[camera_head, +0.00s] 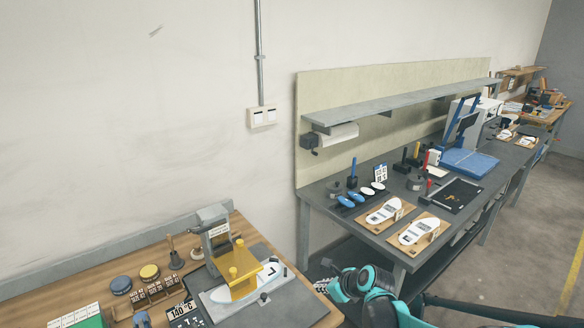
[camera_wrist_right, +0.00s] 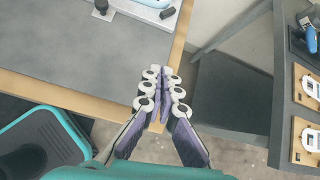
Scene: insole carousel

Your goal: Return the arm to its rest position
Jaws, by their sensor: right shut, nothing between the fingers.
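My right gripper (camera_head: 326,286) shows at the bottom centre of the head view, beside the right edge of the near wooden bench (camera_head: 240,226). Its teal arm comes in from the bottom right. In the right wrist view the fingers (camera_wrist_right: 162,82) are shut with nothing between them, over the corner of the grey plate and the wooden edge. My left gripper is not in view.
A yellow fixture (camera_head: 243,273) over a white insole stands on the grey plate (camera_head: 303,311). A dark workbench (camera_head: 325,199) with insoles on wooden boards (camera_head: 434,243) stands to the right. Floor (camera_head: 520,240) is clear farther right.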

